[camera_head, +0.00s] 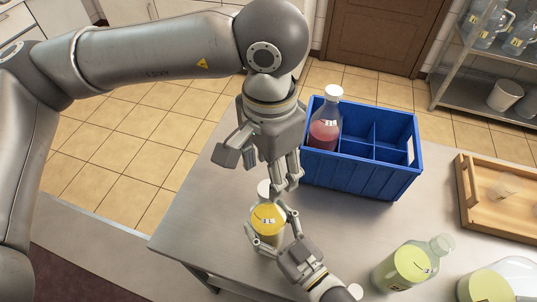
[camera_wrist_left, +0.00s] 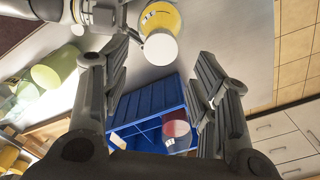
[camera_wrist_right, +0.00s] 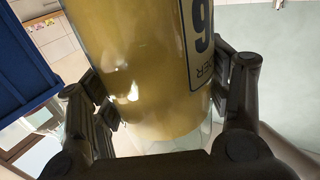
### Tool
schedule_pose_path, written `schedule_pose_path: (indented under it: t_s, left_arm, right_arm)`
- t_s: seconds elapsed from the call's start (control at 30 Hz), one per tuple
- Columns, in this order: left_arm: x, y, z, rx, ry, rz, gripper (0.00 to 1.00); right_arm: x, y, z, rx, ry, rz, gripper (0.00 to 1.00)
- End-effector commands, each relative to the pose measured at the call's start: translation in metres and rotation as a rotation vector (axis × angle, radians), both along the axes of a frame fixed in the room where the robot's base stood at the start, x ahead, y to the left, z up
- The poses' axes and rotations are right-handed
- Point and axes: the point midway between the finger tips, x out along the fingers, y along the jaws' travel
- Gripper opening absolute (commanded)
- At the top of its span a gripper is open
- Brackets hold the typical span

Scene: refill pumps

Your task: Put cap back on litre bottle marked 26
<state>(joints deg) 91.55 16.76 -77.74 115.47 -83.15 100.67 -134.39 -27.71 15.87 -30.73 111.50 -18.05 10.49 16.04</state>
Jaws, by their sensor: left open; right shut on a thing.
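The bottle (camera_head: 268,222) with yellow liquid stands upright at the table's near middle. In the right wrist view its label (camera_wrist_right: 203,45) shows part of a number, a 6 or a 9; the rest is cut off. A white cap (camera_wrist_left: 160,48) is at the bottle's mouth; how firmly it sits I cannot tell. My right gripper (camera_head: 273,238) is shut around the bottle's body. My left gripper (camera_head: 284,186) is open and empty, just above and beside the cap, its fingers pointing down. The cap also shows in the head view (camera_head: 263,187), partly beside the left fingers.
A blue divided crate (camera_head: 362,172) stands behind, holding a red bottle with white cap (camera_head: 325,128). A small white disc (camera_head: 355,291) is near my right arm. A wooden tray (camera_head: 470,205) is far right.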

Motion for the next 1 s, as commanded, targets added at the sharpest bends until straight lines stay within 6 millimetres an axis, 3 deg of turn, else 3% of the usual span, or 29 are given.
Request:
schedule_pose_path:
  t_s: [1.0]
  left_arm:
    - [0.0,0.001,0.014,0.001,0.002,1.584,0.55]
  right_arm:
    - [0.0,0.0,0.0,-0.001,0.0,0.0,0.04]
